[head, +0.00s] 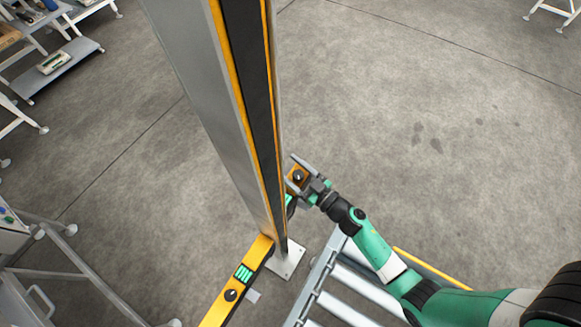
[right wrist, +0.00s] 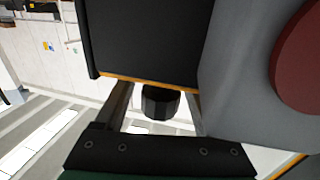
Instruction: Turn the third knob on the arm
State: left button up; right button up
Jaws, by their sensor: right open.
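A yellow arm (head: 213,313) extends from the column's lower part toward the bottom left. It carries a black knob (head: 231,294) and green buttons (head: 243,273). Another dark knob (head: 298,176) sits on a small yellow-faced part right of the column. My right gripper (head: 300,178) is at this part, its fingers on either side of the knob. In the right wrist view a black knob (right wrist: 160,102) lies between the open fingers, with gaps visible beside it. I cannot tell which knob counts as third. My left gripper is not in view.
The tall grey column (head: 215,110) with a black and yellow strip stands beside my right gripper. A roller conveyor (head: 345,290) lies under my right arm. A red disc (right wrist: 302,55) on a grey block is close right in the wrist view. Open floor lies at the upper right.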

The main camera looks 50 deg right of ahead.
jog(key=s+p, duration=0.2)
jog(key=s, duration=0.9)
jog(key=shift+s+p, duration=0.3)
jog(key=shift+p, duration=0.1)
